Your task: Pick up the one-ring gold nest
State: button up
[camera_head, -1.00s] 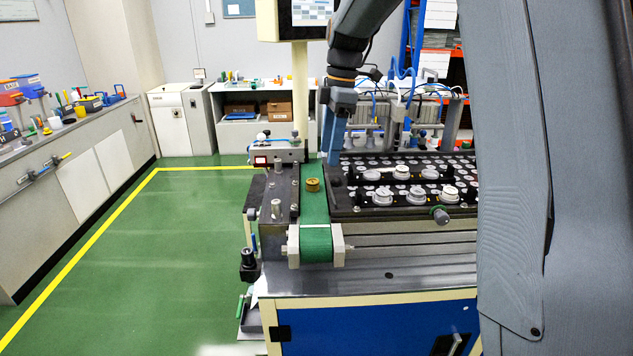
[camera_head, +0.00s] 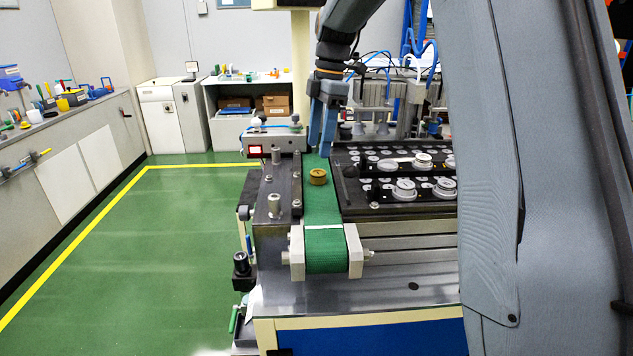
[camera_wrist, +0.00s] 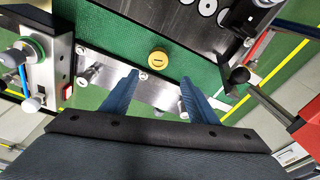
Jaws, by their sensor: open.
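The gold nest (camera_head: 317,177) is a small round gold piece sitting on the green conveyor belt (camera_head: 323,211). In the wrist view the gold nest (camera_wrist: 158,59) lies on the green belt, just beyond the fingertips and roughly midway between them. My gripper (camera_head: 321,152) has blue fingers pointing down, above and behind the gold nest in the head view. In the wrist view my gripper (camera_wrist: 159,76) is open, with nothing between its fingers. It does not touch the nest. I cannot make out the ring count.
A black tray (camera_head: 385,212) with several white and grey round parts stands right of the belt. Metal posts (camera_head: 274,205) rise left of it. Green floor (camera_head: 150,270) is free at left.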

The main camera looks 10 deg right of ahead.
aim_at(318, 172)
jog(key=shift+f, duration=0.8)
jog(key=f+p, duration=0.1)
jog(key=f, duration=0.2)
jog(key=f+p, duration=0.1)
jog(key=f, duration=0.1)
jog(key=shift+w+d+p, duration=0.2)
jog(key=shift+w+p, duration=0.05)
jog(key=shift+p, duration=0.1)
jog(key=shift+a+f, duration=0.15)
jog(key=shift+f, duration=0.45)
jog(key=c, duration=1.2)
jog(key=shift+r, duration=0.15)
